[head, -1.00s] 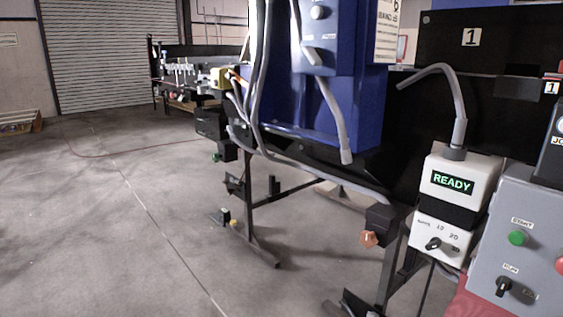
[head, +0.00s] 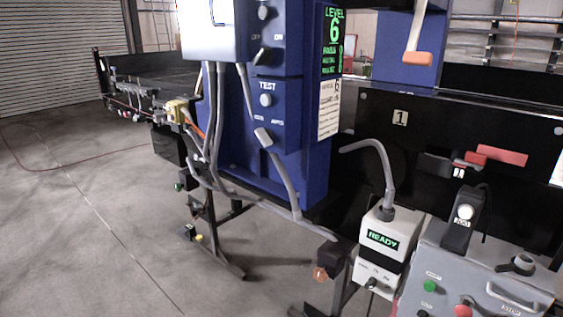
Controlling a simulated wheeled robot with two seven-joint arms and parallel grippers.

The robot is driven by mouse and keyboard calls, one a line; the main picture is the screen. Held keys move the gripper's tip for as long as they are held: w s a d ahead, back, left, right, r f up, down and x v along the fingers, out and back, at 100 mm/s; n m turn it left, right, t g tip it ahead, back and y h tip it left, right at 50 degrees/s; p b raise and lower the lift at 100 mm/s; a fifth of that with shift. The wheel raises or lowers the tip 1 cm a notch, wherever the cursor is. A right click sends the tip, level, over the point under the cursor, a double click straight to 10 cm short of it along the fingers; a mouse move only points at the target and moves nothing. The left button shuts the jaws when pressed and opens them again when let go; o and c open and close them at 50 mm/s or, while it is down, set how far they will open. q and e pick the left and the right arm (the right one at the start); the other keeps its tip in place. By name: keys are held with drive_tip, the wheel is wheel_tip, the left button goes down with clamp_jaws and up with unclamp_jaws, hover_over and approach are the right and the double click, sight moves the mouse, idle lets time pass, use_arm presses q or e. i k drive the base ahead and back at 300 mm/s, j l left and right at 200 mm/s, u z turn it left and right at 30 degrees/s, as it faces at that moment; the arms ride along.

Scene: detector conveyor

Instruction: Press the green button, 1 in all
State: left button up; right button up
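The green button (head: 430,286) is on the sloped front of a grey control box (head: 412,302) at the lower right of the head view. A small label sits just above it, and a red button (head: 463,311) is to its right at the bottom edge. Neither of my grippers shows in the head view, and nothing covers the green button.
Left of the grey box stands a white box with a lit READY display (head: 382,241) and a bent grey hose (head: 380,160). A blue cabinet (head: 310,170) with hanging cables stands further left. A black jog pendant (head: 461,225) rests by the grey box. Open floor lies at left.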

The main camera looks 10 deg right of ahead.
sight(430, 286)
drive_tip(key=z, duration=1.75)
